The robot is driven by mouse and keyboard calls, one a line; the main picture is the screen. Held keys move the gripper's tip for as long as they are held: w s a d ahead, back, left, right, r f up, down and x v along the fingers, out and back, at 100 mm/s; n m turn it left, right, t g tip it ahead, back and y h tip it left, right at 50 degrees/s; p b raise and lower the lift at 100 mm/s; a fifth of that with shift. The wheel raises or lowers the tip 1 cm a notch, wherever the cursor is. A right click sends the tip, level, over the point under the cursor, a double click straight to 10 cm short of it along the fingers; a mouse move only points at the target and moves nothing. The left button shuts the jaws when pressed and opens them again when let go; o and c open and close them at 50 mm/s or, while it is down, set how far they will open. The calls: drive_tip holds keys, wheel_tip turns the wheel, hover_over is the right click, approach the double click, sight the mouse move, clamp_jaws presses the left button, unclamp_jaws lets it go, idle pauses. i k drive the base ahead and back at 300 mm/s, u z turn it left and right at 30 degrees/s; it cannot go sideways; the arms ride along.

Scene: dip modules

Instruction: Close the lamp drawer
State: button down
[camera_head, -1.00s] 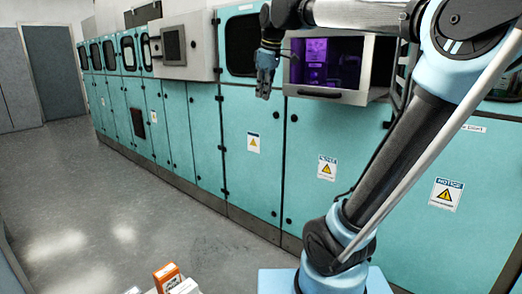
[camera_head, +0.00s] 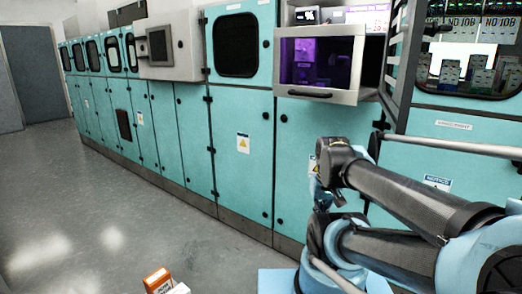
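The lamp drawer (camera_head: 352,97) appears to be the light grey box with a dark window and purple glow inside, in the upper middle of the teal cabinet row. It stands out from the cabinet face, and a dark handle (camera_head: 310,94) runs along its lower front edge. My arm is folded low at the right, below the drawer and apart from it in the picture. My gripper (camera_head: 326,196) seems to be the small dark and blue end below the wrist. Its fingers are too hidden to tell open from shut.
A grey panel box with a screen (camera_head: 158,45) juts out left of the drawer. A dark-framed door (camera_head: 400,60) stands open at its right, beside a lit compartment (camera_head: 470,50) of small boxes. The floor (camera_head: 110,215) at left is clear. An orange-and-white box (camera_head: 158,281) is at the bottom.

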sight(351, 96)
drive_tip(key=u, duration=0.9)
drive_tip(key=k, duration=1.65)
drive_tip(key=z, duration=0.3)
drive_tip(key=i, duration=1)
